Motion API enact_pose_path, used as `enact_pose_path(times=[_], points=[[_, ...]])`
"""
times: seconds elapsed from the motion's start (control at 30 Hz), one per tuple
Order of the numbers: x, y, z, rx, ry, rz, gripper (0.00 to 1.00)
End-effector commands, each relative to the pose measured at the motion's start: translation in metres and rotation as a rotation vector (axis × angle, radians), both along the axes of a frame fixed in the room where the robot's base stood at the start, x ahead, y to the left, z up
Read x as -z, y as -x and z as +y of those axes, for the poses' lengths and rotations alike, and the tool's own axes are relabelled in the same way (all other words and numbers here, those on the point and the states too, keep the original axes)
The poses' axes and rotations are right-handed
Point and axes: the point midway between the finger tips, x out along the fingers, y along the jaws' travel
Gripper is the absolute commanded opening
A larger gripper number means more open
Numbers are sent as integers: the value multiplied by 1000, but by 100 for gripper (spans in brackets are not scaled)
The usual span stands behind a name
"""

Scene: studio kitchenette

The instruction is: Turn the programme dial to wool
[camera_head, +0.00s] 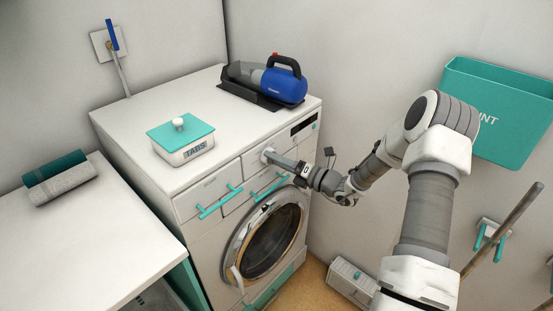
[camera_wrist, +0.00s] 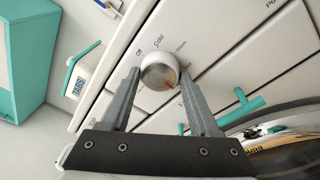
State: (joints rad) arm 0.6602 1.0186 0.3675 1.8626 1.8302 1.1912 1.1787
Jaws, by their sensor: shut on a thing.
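The programme dial (camera_wrist: 158,71) is a round white-grey knob on the washing machine's front panel. A red mark on it points to the lower right in the wrist view. Small labels stand around it; I read "Off" and "Cold", and another at its right is too small to read surely. My gripper (camera_wrist: 158,80) is shut on the dial, with one finger on each side. In the head view my gripper (camera_head: 277,158) reaches the panel from the right and mostly hides the dial (camera_head: 267,152). I cannot make out the word "wool".
The washing machine (camera_head: 150,105) has teal handles (camera_head: 219,203) and a round door (camera_head: 264,240) below the dial. A tabs box (camera_head: 182,148) and a blue hand vacuum (camera_head: 282,85) stand on top. A teal bin (camera_head: 500,95) is on the right wall.

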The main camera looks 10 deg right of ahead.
Motion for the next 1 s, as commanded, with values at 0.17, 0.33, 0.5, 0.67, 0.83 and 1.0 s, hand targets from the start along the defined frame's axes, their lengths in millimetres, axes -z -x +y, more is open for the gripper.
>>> enact_pose_path(times=[0.17, 0.33, 0.5, 0.67, 0.83, 1.0], points=[[0, 0, 0, -1, -3, 1, 7], [0, 0, 0, 0, -2, 2, 71], [0, 0, 0, 0, -1, 1, 92], [0, 0, 0, 0, -1, 1, 92], [0, 4, -4, 1, -1, 1, 92], [1, 23, -23, 4, -1, 4, 92]])
